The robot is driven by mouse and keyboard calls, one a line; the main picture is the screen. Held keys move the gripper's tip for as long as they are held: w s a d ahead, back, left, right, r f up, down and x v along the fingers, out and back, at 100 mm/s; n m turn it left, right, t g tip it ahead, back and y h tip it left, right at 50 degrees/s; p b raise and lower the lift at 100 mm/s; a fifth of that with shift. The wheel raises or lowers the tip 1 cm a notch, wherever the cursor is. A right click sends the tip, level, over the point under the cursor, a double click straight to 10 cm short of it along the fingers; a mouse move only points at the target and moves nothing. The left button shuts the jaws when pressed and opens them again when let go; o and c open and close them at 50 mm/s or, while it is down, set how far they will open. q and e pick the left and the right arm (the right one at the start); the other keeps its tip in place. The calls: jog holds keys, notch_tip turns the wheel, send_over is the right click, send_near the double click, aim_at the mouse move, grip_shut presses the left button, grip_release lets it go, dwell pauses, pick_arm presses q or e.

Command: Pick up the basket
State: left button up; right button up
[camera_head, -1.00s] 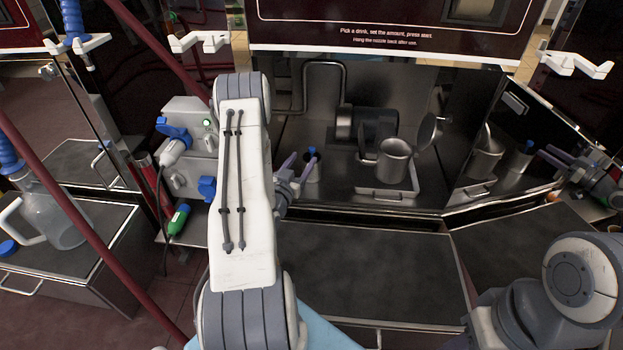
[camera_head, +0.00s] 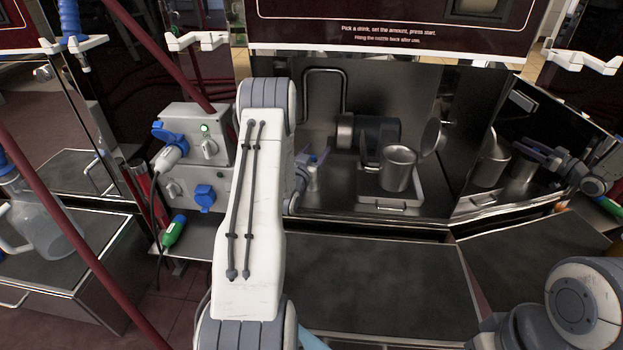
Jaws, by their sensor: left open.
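I cannot pick out a thing that is clearly a basket. In the alcove a shallow metal tray (camera_head: 425,201) with a front handle holds a metal cup (camera_head: 398,172); it may be the basket, but I cannot tell.
A grey box with blue sockets (camera_head: 190,150) stands left of my forearm, with a green-ended plug (camera_head: 174,230) below. A clear jug (camera_head: 42,225) stands far left. A dark counter top (camera_head: 380,280) in front of the alcove is clear. A mirrored panel (camera_head: 510,165) is at right.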

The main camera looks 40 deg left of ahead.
pick_arm(q)
jog(key=shift+c, duration=0.3)
grip_shut()
jog(key=shift+r, duration=0.1)
